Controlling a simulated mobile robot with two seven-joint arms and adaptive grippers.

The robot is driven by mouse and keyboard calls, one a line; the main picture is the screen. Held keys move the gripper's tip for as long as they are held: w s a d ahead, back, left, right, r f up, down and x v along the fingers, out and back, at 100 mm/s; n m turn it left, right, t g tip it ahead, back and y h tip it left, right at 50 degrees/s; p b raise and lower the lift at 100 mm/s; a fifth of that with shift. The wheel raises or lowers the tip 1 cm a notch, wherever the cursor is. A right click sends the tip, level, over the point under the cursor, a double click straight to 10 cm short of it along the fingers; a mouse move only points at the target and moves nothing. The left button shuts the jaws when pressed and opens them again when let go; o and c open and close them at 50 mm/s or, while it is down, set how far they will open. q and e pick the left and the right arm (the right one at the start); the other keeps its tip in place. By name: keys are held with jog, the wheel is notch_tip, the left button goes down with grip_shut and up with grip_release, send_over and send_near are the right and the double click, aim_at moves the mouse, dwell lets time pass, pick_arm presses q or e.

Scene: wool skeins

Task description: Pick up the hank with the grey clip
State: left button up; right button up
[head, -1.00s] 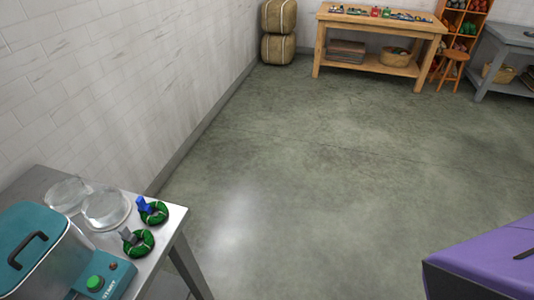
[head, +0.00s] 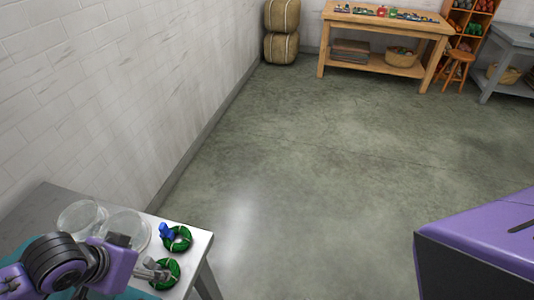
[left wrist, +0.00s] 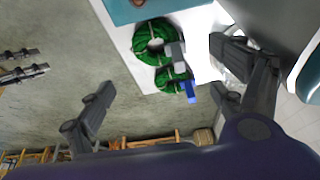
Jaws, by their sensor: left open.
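The hank with the grey clip is a green ring-shaped hank (head: 167,274) on the grey table at the lower left of the head view. It also shows in the left wrist view (left wrist: 141,45), with its grey clip (left wrist: 177,54) on the side towards the other hank. A second green hank (head: 181,241) with a blue clip (head: 167,230) lies beside it, towards the back. My left gripper (head: 146,270) is open and empty, near the grey-clip hank.
Clear glass jars (head: 82,218) stand on the table (head: 35,213) beside the hanks, near the wall. A teal machine is mostly hidden behind my left arm. Open floor (head: 300,180) lies to the right. A wooden bench (head: 385,25) stands far back.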

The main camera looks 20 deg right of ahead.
aim_at(151, 269)
pick_arm(q)
jog(key=shift+w+f, duration=0.2)
jog(key=shift+f, duration=0.1)
jog(key=shift+d+f, duration=0.25)
jog(key=shift+f, duration=0.35)
jog(key=shift+d+f, duration=0.25)
jog(key=shift+f, duration=0.3)
jog(key=x, duration=0.4)
jog(key=shift+w+f, duration=0.1)
jog(key=shift+f, duration=0.2)
jog(key=c, duration=1)
